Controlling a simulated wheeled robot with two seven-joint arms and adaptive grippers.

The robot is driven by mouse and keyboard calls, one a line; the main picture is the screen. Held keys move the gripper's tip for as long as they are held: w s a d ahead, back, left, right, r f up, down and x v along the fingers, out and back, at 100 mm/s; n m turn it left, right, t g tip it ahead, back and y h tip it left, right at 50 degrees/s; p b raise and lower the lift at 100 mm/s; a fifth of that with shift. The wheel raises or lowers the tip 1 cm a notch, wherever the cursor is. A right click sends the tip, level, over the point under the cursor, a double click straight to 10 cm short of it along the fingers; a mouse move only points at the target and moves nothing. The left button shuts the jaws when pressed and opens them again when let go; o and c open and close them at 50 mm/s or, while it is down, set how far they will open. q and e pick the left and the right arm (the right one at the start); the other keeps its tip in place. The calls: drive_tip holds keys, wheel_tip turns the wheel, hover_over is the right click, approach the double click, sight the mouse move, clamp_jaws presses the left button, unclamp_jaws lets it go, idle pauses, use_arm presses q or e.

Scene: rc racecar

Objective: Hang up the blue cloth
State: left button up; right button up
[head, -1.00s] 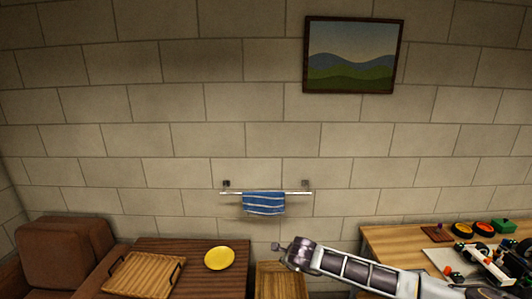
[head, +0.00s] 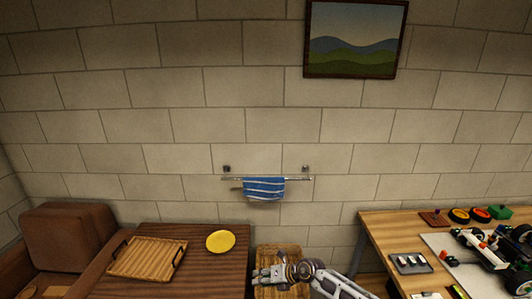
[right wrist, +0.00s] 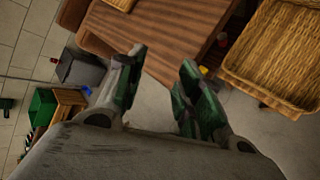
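The blue cloth (head: 264,188) with pale stripes hangs folded over a metal towel rail (head: 300,179) on the brick wall, in the middle of the head view. My right gripper (head: 266,275) is below the cloth and clear of it, in front of a wicker-topped stool. In the right wrist view my right gripper (right wrist: 160,80) has its two fingers apart, with nothing between them. The cloth on the rail cannot be made out in that view. My left gripper is not in view.
A dark wooden table (head: 215,275) at left bears a wicker tray (head: 145,258) and a yellow plate (head: 220,241). A brown armchair (head: 68,237) stands beside it. At right, a workbench (head: 385,232) holds a toy car (head: 490,250) and parts. The wicker-topped stool (head: 292,257) stands between.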

drive_tip(key=s+d+f+m+t+h, duration=0.2)
drive_tip(key=s+d+f+m, duration=0.35)
drive_tip(key=f+m, duration=0.35)
drive_tip(key=s+d+f+m+t+h, duration=0.15)
drive_tip(key=s+d+f+m, duration=0.25)
drive_tip(key=d+f+m, duration=0.45)
drive_tip(key=s+d+f+m+t+h, duration=0.2)
drive_tip(key=s+d+f+m, duration=0.4)
drive_tip(key=f, duration=0.5)
drive_tip(key=s+d+f+m+g+h+b, duration=0.1)
drive_tip(key=s+f+m, duration=0.3)
drive_tip(key=s, duration=0.9)
drive_tip(key=s+d+f+m+g+h+b, duration=0.1)
drive_tip(key=s+d+f+m+g, duration=0.3)
drive_tip(key=s+f, duration=0.5)
drive_tip(key=s+d+f+m+g+h+b, duration=0.1)
drive_tip(key=s+f, duration=0.5)
drive_tip(key=s, duration=1.1)
drive_tip(key=shift+s+d+f+m+g+h+b, duration=0.2)
drive_tip(key=shift+d+f+m+g+h+b, duration=0.15)
drive_tip(key=shift+d+m+g, duration=0.75)
